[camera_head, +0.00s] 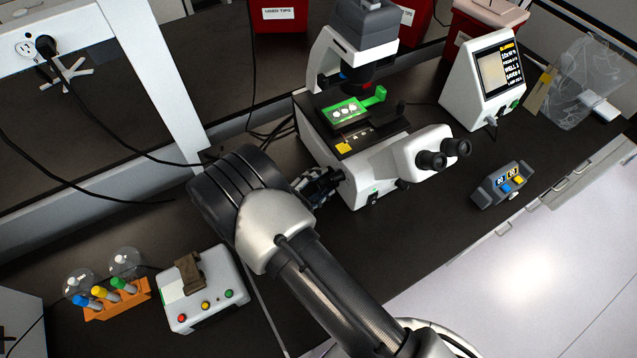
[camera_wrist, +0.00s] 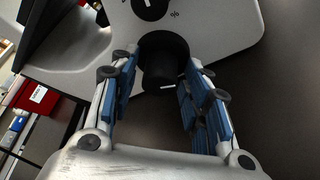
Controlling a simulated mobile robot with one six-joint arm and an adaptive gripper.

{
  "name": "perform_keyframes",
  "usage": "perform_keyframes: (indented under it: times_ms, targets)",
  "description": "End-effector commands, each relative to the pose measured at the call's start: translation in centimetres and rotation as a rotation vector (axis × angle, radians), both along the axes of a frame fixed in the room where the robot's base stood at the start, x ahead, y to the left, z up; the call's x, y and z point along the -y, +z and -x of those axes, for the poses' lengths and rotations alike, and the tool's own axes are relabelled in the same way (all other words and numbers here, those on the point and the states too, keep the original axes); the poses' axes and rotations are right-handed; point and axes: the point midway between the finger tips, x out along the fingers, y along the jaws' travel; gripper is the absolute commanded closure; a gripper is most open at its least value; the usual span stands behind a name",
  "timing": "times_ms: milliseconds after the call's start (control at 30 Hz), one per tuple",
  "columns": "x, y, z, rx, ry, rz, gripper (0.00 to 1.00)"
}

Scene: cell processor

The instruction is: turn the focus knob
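The white and black microscope (camera_head: 368,172) stands on the dark bench in the head view. In the wrist view a black stepped round knob (camera_wrist: 165,68) with a small white mark sticks out from the microscope's white side; I take it as the focus knob. My gripper (camera_wrist: 160,62) has its two blue-padded fingers spread on either side of this knob. The fingertips are close to its wide base, with gaps beside the narrower front part; contact is unclear. In the head view my gripper (camera_head: 326,184) is at the microscope's left side, and my arm and fingers largely hide the knob.
Another black dial (camera_wrist: 150,6) with a white mark sits above the knob. A monitor unit (camera_head: 484,80) and a small grey device (camera_head: 502,184) stand right of the microscope. A button box (camera_head: 203,290) and an orange tube rack (camera_head: 118,300) stand left. Cables lie behind.

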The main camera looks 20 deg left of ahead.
Motion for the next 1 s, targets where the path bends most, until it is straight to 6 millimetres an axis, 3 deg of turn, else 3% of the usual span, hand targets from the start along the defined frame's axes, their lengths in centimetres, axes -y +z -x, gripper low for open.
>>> perform_keyframes:
  times_ms: [400, 767, 1000]
  targets:
    - [0.07, 0.02, -0.07, 0.000, -0.001, 0.000, 0.94]
    - [0.08, 0.01, -0.15, -0.035, -0.002, 0.039, 0.95]
    - [0.04, 0.05, -0.22, -0.137, -0.004, 0.153, 0.95]
